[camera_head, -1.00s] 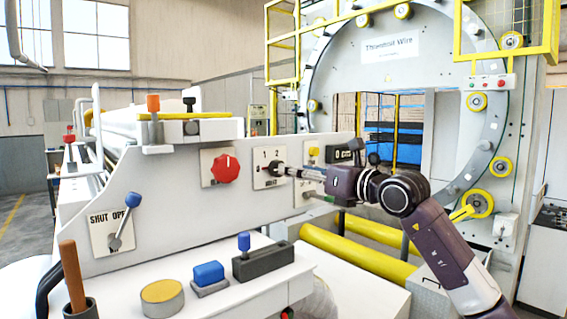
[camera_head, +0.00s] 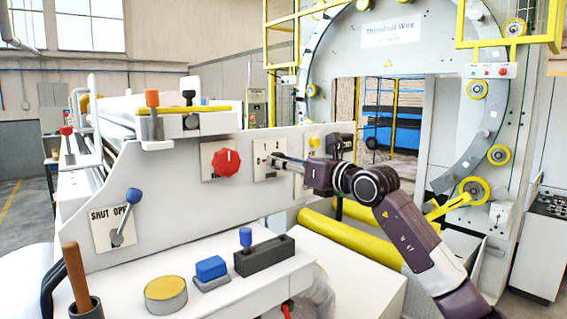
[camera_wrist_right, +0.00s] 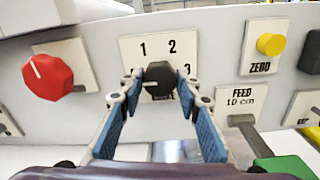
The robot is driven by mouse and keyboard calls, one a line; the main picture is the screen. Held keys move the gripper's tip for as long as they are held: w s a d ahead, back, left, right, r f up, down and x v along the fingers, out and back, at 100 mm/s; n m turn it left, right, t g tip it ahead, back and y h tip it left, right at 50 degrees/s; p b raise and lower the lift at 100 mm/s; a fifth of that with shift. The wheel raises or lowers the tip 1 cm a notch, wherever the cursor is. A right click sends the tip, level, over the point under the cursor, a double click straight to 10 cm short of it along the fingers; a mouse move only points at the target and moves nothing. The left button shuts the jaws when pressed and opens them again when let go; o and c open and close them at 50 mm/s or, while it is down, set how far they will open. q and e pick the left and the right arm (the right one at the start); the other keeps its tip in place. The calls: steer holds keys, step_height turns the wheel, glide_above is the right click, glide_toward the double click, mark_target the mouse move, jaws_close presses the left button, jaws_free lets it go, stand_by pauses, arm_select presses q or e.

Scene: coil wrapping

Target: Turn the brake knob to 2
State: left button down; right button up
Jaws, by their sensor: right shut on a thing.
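The brake knob (camera_wrist_right: 158,80) is a round black knob on a white plate (camera_wrist_right: 136,48) marked 1, 2 and 3. A white pointer mark shows on its left side, toward the 1 side rather than straight up at 2. The lettering under it is mostly hidden. In the camera_head view the plate (camera_head: 262,160) is partly covered by my right gripper (camera_head: 276,160). In the wrist view my right gripper (camera_wrist_right: 158,92) has its blue-padded fingers on both sides of the knob, shut on it. My left gripper is not in view.
A red knob (camera_wrist_right: 48,77) sits left of the plate. A yellow ZERO button (camera_wrist_right: 270,44) and a FEED lever with a green handle (camera_wrist_right: 285,167) are to the right. A shut/open lever (camera_head: 126,218) is at far left. A blue-handled block (camera_head: 263,254) stands below.

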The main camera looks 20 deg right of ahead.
steer(key=shift+c, duration=0.9)
steer(key=shift+f+m+h+b, duration=0.2)
steer(key=shift+m+b, duration=0.95)
steer(key=shift+m, duration=4.95)
steer(key=shift+f+m+h+b, duration=0.15)
steer(key=shift+m+b, duration=1)
steer(key=shift+m, duration=4.95)
steer(key=o, duration=0.9)
steer(key=shift+o, duration=1.3)
steer(key=shift+r+t, duration=0.1)
steer(key=shift+t, duration=0.2)
